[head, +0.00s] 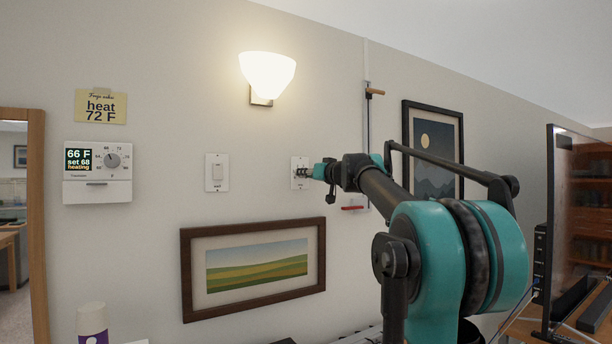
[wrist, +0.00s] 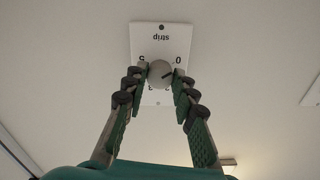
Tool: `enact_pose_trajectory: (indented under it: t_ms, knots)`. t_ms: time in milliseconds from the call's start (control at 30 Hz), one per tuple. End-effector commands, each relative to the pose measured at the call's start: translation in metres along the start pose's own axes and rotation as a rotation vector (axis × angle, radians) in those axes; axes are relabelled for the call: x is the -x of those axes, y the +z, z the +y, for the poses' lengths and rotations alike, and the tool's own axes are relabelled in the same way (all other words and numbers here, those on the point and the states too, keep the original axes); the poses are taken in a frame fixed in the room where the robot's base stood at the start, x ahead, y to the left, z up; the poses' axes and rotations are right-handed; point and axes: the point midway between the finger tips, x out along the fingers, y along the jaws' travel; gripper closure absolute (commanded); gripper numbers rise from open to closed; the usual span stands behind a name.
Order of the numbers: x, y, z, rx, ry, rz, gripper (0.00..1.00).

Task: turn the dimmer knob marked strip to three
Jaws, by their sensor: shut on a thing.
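The white dimmer plate (head: 300,181) is on the wall in the middle of the head view. In the wrist view the plate (wrist: 162,37) appears upside down, with "strip" readable near its screw. Its round grey knob (wrist: 159,71) has a dark pointer mark on its right side, below the 0. A 5 is at the knob's left; the digits below it are partly hidden by the fingers and too small to read surely. My gripper (wrist: 160,78) is shut on the knob, one finger at each side. In the head view my gripper (head: 318,172) reaches the plate from the right.
A switch plate (head: 217,172) and a thermostat (head: 97,172) are to the left. A lit sconce (head: 266,76) is above, a framed landscape (head: 255,267) below. A vertical rod with a wooden handle (head: 375,91) and a red handle (head: 353,208) is near my arm.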

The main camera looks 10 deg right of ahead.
Motion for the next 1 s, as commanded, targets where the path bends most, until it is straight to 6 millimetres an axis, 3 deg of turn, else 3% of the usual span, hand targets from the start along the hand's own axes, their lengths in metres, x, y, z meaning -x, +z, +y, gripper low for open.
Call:
enact_pose_trajectory:
  t_ms: [367, 1000]
  knots:
    - [0.0001, 0.0002, -0.0001, -0.215, -0.001, 0.007, 1.00]
    - [0.0000, 0.0005, -0.0006, -0.821, -0.003, 0.024, 1.00]
